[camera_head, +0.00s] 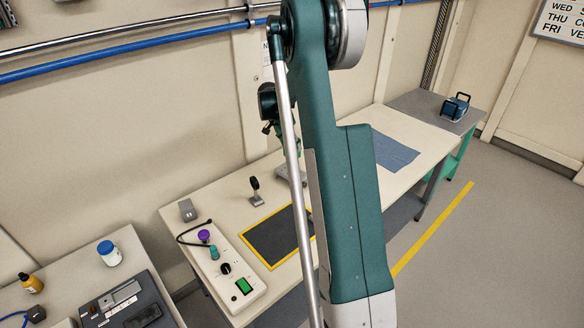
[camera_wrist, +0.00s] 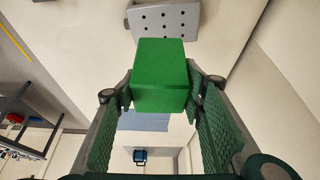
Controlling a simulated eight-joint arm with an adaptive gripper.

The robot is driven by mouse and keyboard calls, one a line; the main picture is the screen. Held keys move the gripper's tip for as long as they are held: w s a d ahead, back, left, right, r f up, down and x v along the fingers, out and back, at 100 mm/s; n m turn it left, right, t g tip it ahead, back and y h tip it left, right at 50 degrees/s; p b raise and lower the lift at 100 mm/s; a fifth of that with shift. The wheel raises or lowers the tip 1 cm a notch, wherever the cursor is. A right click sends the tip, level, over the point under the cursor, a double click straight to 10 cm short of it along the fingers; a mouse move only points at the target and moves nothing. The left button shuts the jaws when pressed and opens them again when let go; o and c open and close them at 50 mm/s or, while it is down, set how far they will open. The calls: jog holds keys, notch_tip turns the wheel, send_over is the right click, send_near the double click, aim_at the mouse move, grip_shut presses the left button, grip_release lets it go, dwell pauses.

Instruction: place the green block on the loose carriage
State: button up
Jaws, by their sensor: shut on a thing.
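The green block (camera_wrist: 160,75) is between the two green ribbed pads of my gripper (camera_wrist: 162,92), which is shut on it, in the wrist view. Beyond the block, a grey block-like part with several dark holes (camera_wrist: 165,19) rests on the pale bench; it may be the loose carriage, but I cannot tell for sure. The green block covers its lower middle edge, and the gap between them is hard to judge. In the head view, my arm hides most of the gripper, and a grey part (camera_head: 283,173) shows on the bench below it.
A yellow-edged dark mat (camera_head: 268,240), a small upright stand (camera_head: 254,188) and a control box with a green button (camera_head: 243,286) lie left of my arm. A blue cloth (camera_head: 394,152) lies right. A blue handled case (camera_head: 456,107) stands at the far end.

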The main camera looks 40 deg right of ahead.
aim_at(287, 150)
jog(key=shift+f, duration=2.75)
jog(key=shift+f, duration=1.9)
jog(key=shift+f, duration=0.2)
jog(key=o, duration=1)
jog(key=shift+o, duration=0.2)
jog(key=shift+r, duration=0.15)
jog(key=v, duration=1.2)
jog(key=shift+a, duration=0.1)
